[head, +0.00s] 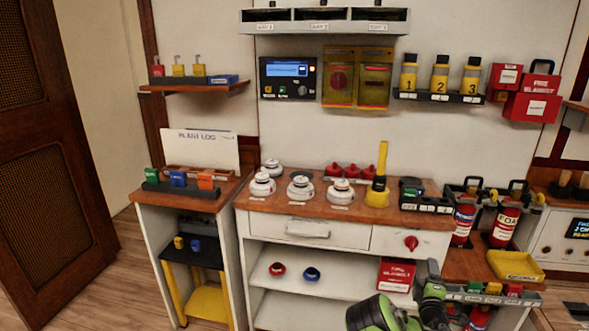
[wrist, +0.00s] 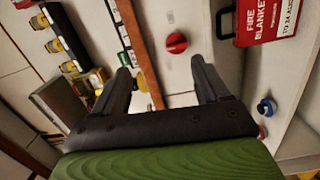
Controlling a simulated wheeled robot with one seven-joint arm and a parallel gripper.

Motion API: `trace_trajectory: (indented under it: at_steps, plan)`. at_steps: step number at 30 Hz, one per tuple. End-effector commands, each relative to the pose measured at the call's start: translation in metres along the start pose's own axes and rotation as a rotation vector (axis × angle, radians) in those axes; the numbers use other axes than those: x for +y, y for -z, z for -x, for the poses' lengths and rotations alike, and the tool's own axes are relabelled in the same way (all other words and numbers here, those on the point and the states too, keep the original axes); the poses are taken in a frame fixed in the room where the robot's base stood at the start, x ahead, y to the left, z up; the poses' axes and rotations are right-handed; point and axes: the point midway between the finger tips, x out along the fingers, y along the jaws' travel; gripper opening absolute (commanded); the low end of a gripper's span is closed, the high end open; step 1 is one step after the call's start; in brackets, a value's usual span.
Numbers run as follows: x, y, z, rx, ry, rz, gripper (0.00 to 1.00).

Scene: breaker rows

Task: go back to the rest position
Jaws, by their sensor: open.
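My gripper (wrist: 162,85) is open in the wrist view, its two dark fingers spread apart with nothing between them. A red knob (wrist: 176,42) on a white drawer front shows beyond the gap between the fingers. In the head view my green and dark arm is at the bottom right, in front of the lower shelves; the fingertips cannot be made out clearly there. The same red knob (head: 411,243) is on the right drawer of the workbench (head: 225,205), above my arm.
A red box (head: 397,275), lettered fire blanket in the wrist view (wrist: 268,20), stands on the shelf near my arm. Fire extinguishers (head: 505,222) and a yellow tray (head: 514,265) are at the right. Detectors and a yellow-and-black tool (head: 377,185) stand on the bench. Floor is clear at lower left.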

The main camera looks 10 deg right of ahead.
Motion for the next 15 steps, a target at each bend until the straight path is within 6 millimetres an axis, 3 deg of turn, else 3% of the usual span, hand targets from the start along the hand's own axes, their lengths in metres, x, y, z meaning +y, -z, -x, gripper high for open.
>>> trace_trajectory:
  at_steps: [1, 3, 8, 11, 15]
  plan:
    - [0.030, -0.006, -0.001, -0.074, -0.022, -0.079, 0.74]
    - [0.063, -0.018, 0.004, -0.201, -0.025, -0.224, 0.74]
    - [0.115, -0.021, 0.039, -0.433, 0.046, -0.590, 0.74]
    - [0.138, -0.004, 0.074, -0.524, 0.142, -0.808, 0.74]
    - [0.163, 0.040, 0.138, -0.585, 0.337, -1.058, 0.74]
